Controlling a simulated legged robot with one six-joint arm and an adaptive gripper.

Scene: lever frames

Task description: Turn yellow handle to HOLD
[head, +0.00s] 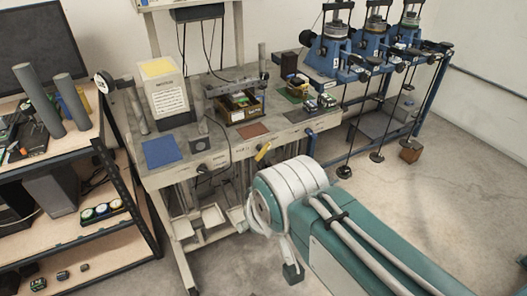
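The yellow handle (263,152) is on the front panel of the light grey workbench (225,160), just above and left of my arm's rounded white joint. It is tilted, with one end up to the right and the other down to the left. The panel markings around it are too small to read, so I cannot tell which position it points at. My teal and white arm fills the lower right of the head view. My gripper is not in view, and no contact with the handle shows.
A blue handle (311,142) is on the panel to the right, and a dark knob (202,168) to the left. A blue mat (162,151) and a boxy unit with a yellow top (163,95) are on the bench. Shelves stand left; blue presses (332,52) stand right. Open floor lies right.

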